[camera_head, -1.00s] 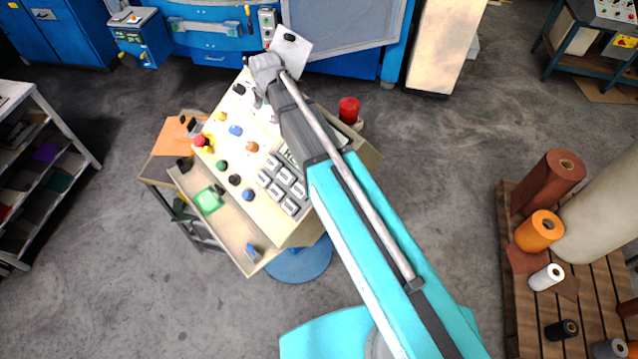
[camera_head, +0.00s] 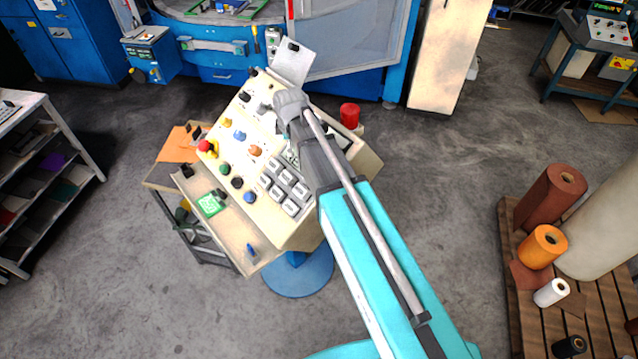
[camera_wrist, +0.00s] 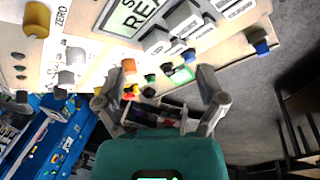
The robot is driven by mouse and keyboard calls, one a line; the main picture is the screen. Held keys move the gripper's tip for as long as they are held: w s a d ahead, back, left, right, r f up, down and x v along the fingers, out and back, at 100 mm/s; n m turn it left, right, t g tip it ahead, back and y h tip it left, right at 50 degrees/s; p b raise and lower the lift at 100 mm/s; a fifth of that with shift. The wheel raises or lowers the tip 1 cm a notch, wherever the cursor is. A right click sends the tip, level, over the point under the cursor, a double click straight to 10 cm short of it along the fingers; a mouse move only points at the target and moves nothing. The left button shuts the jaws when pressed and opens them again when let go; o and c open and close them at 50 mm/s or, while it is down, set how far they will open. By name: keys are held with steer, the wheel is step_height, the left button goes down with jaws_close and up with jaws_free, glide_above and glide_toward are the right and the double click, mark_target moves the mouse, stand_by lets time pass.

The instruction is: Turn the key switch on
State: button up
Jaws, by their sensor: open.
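The cream control panel (camera_head: 222,160) stands tilted in the head view, with buttons and knobs on its face. I cannot tell for certain which of its small controls is the key switch. Black and grey knobs sit near its upper end, including a grey one (camera_head: 265,107). In the wrist view, grey knobs (camera_wrist: 75,55) and a yellow knob (camera_wrist: 37,20) show at the left, near a "ZERO" label. My gripper (camera_wrist: 167,70) is open and empty, its two fingers apart over the panel. In the head view my wrist and arm hide part of the panel's right side.
A red-topped object (camera_head: 350,115) stands beside the panel's right edge. A tray (camera_head: 235,235) with a green item runs along its lower left side. Blue machines (camera_head: 220,50) stand behind. A pallet (camera_head: 520,300) of rolls is at the right; the floor between is clear.

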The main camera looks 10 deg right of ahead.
steer(key=s+d+f+m+b, duration=0.2)
steer(key=s+d+f+b, duration=0.1)
steer(key=s+d+f+m+b, duration=0.2)
steer(key=s+d+f+b, duration=0.1)
steer(key=shift+d+f+m+g, duration=0.1)
steer(key=shift+f+m+g, duration=0.3)
steer(key=shift+s+d+f+m+b, duration=0.5)
steer(key=shift+d+f+m, duration=0.05)
steer(key=shift+d+m, duration=0.05)
steer(key=s+d+f+m+g+b, duration=0.2)
steer(key=s+d+f+m+b, duration=0.8)
steer(key=s+f+b, duration=0.2)
steer(key=shift+s+f+b, duration=0.25)
steer(key=shift+f+b, duration=0.45)
steer(key=shift+f, duration=0.1)
